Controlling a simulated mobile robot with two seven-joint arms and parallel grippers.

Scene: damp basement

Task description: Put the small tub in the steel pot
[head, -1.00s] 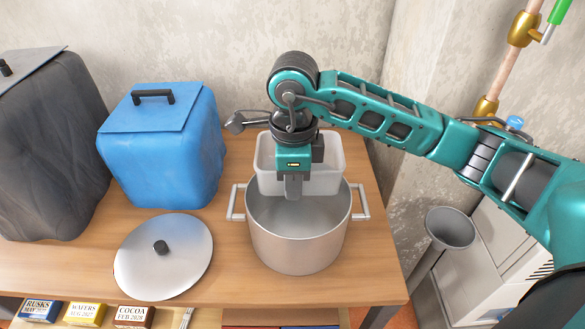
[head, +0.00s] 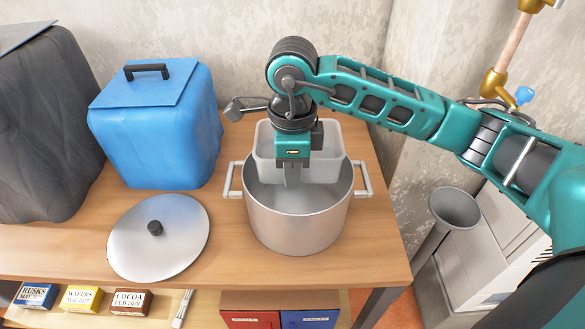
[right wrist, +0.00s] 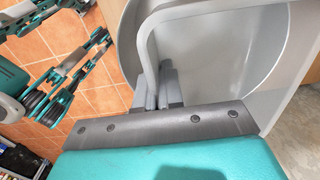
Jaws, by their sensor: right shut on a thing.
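The small tub (head: 335,166) is a pale grey, open-topped container with a flared rim. My right gripper (head: 292,181) is shut on its near wall and holds it upright over the back part of the steel pot's mouth. The tub hides the pot's back rim; I cannot tell whether its base is below rim level. The steel pot (head: 297,226) stands open on the table, with two side handles. In the right wrist view the fingers (right wrist: 162,92) clasp the tub wall (right wrist: 157,45), with a round grey surface behind.
A round lid (head: 160,255) with a black knob lies left of the pot on the wooden table (head: 225,262). A blue box-shaped container (head: 155,140) and a dark grey one (head: 45,130) stand behind left. Small labelled boxes (head: 82,298) sit below the front edge.

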